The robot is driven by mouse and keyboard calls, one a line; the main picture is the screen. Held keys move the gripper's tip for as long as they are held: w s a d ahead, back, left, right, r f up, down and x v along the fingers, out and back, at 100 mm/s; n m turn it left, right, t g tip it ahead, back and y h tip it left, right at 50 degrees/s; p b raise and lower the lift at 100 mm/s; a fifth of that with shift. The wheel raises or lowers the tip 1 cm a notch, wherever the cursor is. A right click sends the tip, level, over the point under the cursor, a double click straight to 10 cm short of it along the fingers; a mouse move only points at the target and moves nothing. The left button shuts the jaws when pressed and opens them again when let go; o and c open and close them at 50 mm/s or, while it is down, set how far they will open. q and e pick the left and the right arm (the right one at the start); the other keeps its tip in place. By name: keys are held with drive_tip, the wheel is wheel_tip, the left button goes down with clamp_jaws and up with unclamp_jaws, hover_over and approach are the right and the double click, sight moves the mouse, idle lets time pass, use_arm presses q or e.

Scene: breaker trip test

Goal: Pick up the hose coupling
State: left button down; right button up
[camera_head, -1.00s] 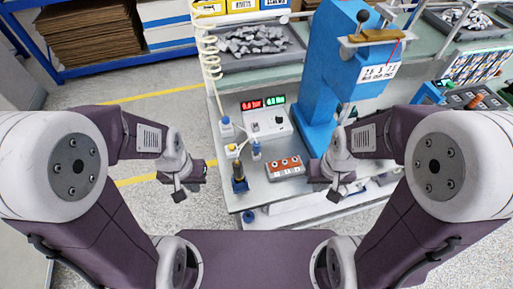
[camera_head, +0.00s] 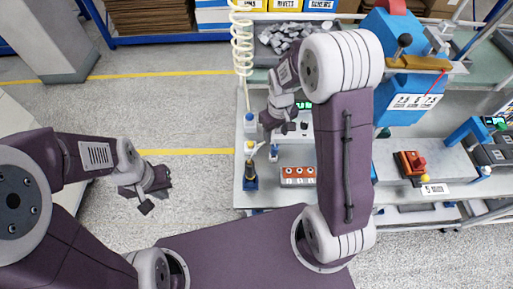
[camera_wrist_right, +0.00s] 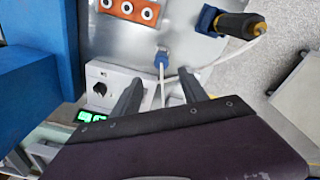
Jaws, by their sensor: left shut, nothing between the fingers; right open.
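A cream coiled hose (camera_head: 242,50) hangs down to a blue fitting (camera_head: 249,124) at the left edge of the bench; I cannot tell for certain that this fitting is the hose coupling. A blue-ended connector (camera_head: 273,153) on a white lead stands nearby; it also shows in the right wrist view (camera_wrist_right: 161,58). My right gripper (camera_head: 287,128) is open and empty above the bench, right of the fitting. In the right wrist view its fingers (camera_wrist_right: 160,95) straddle white leads below, apparently without gripping. My left gripper (camera_head: 150,197) is shut and empty over the floor at left.
A black-and-yellow tool (camera_head: 250,178) stands in a blue holder at the bench's left edge. An orange block with round sockets (camera_head: 298,174) lies nearby. A white instrument box (camera_wrist_right: 103,84) is near the right gripper. A blue press (camera_head: 405,45) stands right. Floor at left is clear.

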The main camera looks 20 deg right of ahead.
sight(275, 146)
drive_tip(key=shift+w+a+f, duration=0.15)
drive_tip(key=shift+w+f, duration=0.05)
drive_tip(key=shift+f, duration=0.3)
drive_tip(key=shift+s+f+g, duration=0.2)
drive_tip(key=shift+f+g, duration=0.1)
drive_tip(key=shift+f, duration=0.05)
drive_tip(key=shift+s+f, duration=0.1)
drive_tip(key=shift+s, duration=0.2)
drive_tip(key=shift+s+f, duration=0.1)
drive_tip(key=shift+f, duration=0.2)
wheel_tip(275, 146, down, 3)
drive_tip(key=shift+r+p, duration=0.15)
drive_tip(key=shift+p, duration=0.35)
drive_tip(key=shift+w+f, duration=0.2)
drive_tip(key=shift+f, duration=0.2)
drive_tip(key=shift+f+p, duration=0.3)
drive_tip(key=shift+f, duration=0.1)
wheel_tip(275, 146, down, 4)
drive_tip(key=shift+w+r+p, duration=0.1)
drive_tip(key=shift+p, duration=0.3)
drive_tip(key=shift+w+f, duration=0.1)
drive_tip(key=shift+f, duration=0.15)
clamp_jaws()
